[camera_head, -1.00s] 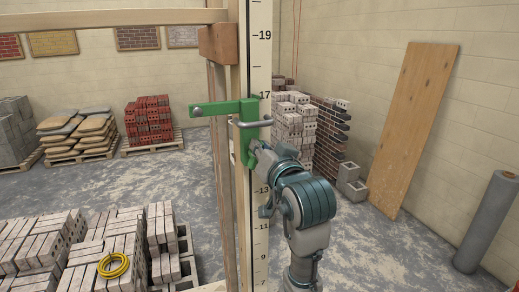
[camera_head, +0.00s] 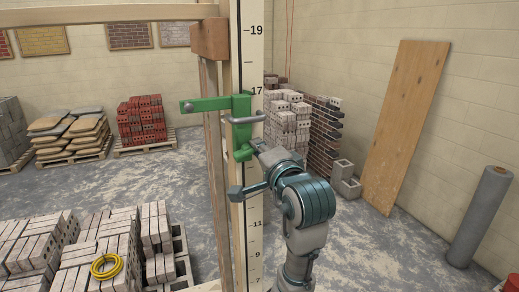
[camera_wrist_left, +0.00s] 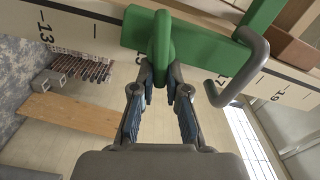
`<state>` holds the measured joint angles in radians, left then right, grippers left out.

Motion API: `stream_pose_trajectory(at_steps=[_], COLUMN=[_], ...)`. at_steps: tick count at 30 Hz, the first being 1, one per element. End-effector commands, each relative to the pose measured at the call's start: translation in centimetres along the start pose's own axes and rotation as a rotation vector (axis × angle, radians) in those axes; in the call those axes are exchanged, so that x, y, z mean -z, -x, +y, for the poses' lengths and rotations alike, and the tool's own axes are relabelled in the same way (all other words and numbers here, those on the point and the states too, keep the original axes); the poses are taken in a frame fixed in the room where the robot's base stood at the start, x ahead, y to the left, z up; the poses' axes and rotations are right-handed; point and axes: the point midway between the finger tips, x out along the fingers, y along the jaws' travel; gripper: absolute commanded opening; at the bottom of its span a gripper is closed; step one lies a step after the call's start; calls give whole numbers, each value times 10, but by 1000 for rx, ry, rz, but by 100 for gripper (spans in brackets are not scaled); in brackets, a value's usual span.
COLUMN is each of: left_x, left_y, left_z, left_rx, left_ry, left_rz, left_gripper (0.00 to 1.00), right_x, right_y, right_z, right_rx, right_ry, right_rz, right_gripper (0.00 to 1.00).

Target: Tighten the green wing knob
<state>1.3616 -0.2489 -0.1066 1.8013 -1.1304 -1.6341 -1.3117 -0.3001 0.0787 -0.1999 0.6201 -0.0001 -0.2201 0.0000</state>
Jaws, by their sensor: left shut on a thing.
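The green wing knob (camera_head: 243,153) sits low on a green bracket (camera_head: 222,103), which is fitted to a pale upright post marked with numbers. In the left wrist view the knob (camera_wrist_left: 163,38) stands out from the bracket (camera_wrist_left: 205,48) toward me. My left gripper (camera_head: 254,146) reaches up to the knob from the lower right. In the wrist view my left gripper (camera_wrist_left: 161,77) has its two fingertips closed on the near end of the knob. My right gripper is in neither view.
A grey bent handle (camera_head: 247,119) sticks out of the bracket just above the knob. The numbered post (camera_head: 254,50) stands close behind. Brick stacks (camera_head: 88,240) with a yellow coil (camera_head: 107,267) lie lower left. A plywood board (camera_head: 405,125) leans at right.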

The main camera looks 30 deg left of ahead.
Motion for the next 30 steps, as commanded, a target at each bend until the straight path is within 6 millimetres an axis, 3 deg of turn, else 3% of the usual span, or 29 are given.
stream_pose_trajectory(at_steps=[12, 30], left_x=[0, -1], left_y=[1, 1], left_z=[1, 0], left_rx=[10, 13], left_ry=[-229, -276], left_rz=[3, 4], left_gripper=[0, 0], right_x=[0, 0], right_y=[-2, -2], right_z=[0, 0], right_rx=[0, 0], right_ry=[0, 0], right_rz=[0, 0], right_gripper=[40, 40])
